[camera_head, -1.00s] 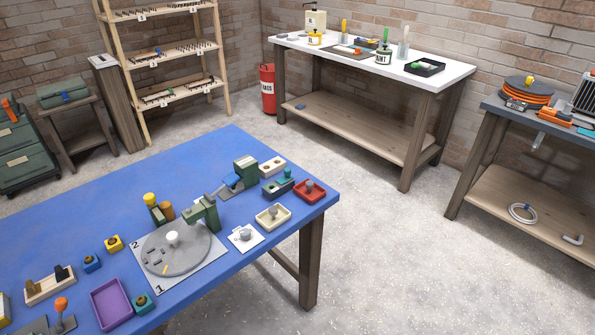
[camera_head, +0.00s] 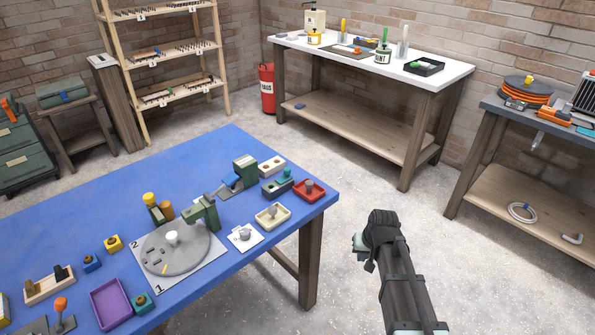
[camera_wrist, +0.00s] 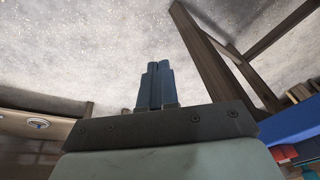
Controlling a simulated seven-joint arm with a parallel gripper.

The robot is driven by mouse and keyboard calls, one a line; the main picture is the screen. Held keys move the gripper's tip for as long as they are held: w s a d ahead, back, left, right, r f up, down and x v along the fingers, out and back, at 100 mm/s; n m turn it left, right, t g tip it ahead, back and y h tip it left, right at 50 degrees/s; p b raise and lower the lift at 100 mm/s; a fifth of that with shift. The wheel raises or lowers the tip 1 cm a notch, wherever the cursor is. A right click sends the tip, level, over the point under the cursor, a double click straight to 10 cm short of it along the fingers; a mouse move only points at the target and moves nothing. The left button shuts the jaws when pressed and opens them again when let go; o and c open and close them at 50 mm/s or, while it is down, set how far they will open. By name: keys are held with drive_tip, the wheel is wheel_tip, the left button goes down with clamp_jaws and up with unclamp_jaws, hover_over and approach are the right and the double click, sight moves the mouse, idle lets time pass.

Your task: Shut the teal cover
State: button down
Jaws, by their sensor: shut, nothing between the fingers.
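No opened cover is clear in view. A small teal piece with a knob (camera_head: 286,174) stands at the dark green tray (camera_head: 275,190) near the blue table's right corner. Another teal block with a knob (camera_head: 143,303) lies by the purple tray at the front edge. I cannot tell which is the teal cover, or whether it is hinged. My gripper (camera_wrist: 156,72) shows in the wrist view with its fingers together and empty, over the floor. In the head view my arm is off the table's right side, apart from everything on it; the fingertips are not clear there.
The blue table (camera_head: 200,155) also bears a grey turntable (camera_head: 185,258), a red tray (camera_head: 309,196), a cream tray (camera_head: 287,220) and a purple tray (camera_head: 112,300). A white bench (camera_head: 450,80) stands behind. Floor is free between them. A table leg (camera_wrist: 210,62) shows near my gripper.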

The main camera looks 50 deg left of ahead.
drive_tip(key=w+a+r+y, duration=0.2)
drive_tip(key=a+r, duration=0.9)
drive_tip(key=w+a+r+y, duration=0.2)
drive_tip(key=a+r+y, duration=0.1)
drive_tip(key=a+r, duration=0.9)
approach(284, 175)
drive_tip(key=shift+g, duration=0.4)
drive_tip(key=w+f, duration=0.1)
drive_tip(key=w+d+f, duration=0.1)
drive_tip(key=w, duration=0.1)
drive_tip(key=w+d+f, duration=0.1)
drive_tip(key=w, duration=0.1)
drive_tip(key=shift+f, duration=0.3)
drive_tip(key=shift+s+a, duration=0.75)
drive_tip(key=shift+a, duration=0.15)
drive_tip(key=shift+s+a, duration=0.5)
drive_tip(key=shift+a, duration=0.15)
